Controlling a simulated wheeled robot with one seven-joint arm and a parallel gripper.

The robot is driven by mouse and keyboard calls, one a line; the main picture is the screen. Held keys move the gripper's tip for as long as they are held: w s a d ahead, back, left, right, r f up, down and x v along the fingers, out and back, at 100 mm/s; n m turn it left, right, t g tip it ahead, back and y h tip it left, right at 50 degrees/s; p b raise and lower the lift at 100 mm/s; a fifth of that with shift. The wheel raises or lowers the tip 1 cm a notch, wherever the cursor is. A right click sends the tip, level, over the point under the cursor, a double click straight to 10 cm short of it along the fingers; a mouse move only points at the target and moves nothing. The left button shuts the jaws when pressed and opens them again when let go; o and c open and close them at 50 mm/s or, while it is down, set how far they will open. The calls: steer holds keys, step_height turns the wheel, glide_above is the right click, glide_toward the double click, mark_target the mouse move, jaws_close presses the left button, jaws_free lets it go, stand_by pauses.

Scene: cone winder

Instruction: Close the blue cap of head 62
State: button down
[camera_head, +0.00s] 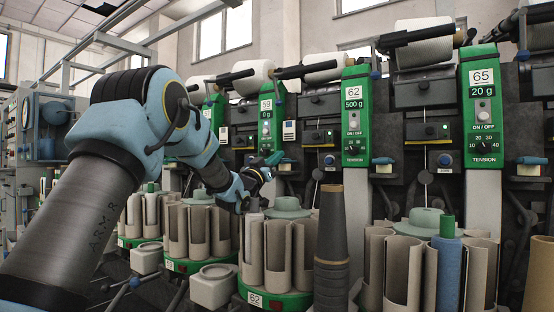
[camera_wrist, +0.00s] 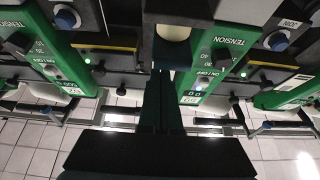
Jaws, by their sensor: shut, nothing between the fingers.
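The green panel of head 62 (camera_head: 355,112) stands mid-picture in the head view, marked 500 g. Close on its right is a pale holder with a blue top (camera_head: 383,161); a round blue knob (camera_head: 329,160) is on its left. I cannot tell for sure which is the cap, or whether it is open. My gripper (camera_head: 268,163) is left of head 62's panel, in front of the panel of head 59 (camera_head: 267,112). In the wrist view my gripper (camera_wrist: 160,78) is shut and empty, its fingers pointing at a cream part with a dark edge (camera_wrist: 173,33).
A tray labelled 62 (camera_head: 254,300) with grey tubes stands below my gripper. A tall dark cone (camera_head: 331,245) and a blue tube (camera_head: 446,262) rise in front. White yarn packages (camera_head: 425,50) lie above. The wrist view is upside down, with tiled floor (camera_wrist: 30,145) visible.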

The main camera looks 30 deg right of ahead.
steer(key=shift+r, duration=0.1)
stand_by(0.3)
step_height(320, 180, up, 10)
steer(key=p, duration=0.1)
steer(key=shift+p, duration=0.4)
